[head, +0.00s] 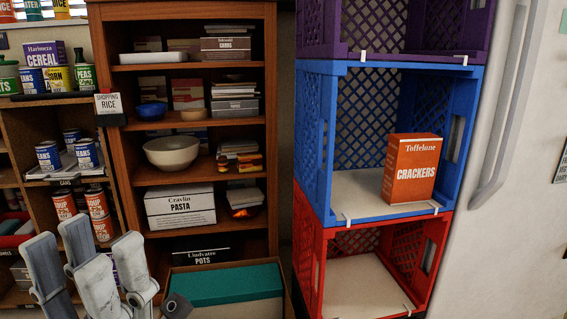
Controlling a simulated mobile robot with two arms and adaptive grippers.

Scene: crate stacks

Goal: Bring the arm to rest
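My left gripper (90,248) is at the lower left of the head view, with its pale grey fingers pointing up. The fingers stand apart with nothing held between them. It is in front of the lower shelves and touches nothing that I can see. My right gripper is not in view. An orange crackers box (411,170) stands upright in the blue crate (325,150), towards its right side.
The blue crate is stacked between a red crate (308,250) and a purple crate (312,25). A white door with a handle (505,110) is at the right. A wooden shelf (124,150) holds bowls and boxes. A green-topped box (235,285) is low in front.

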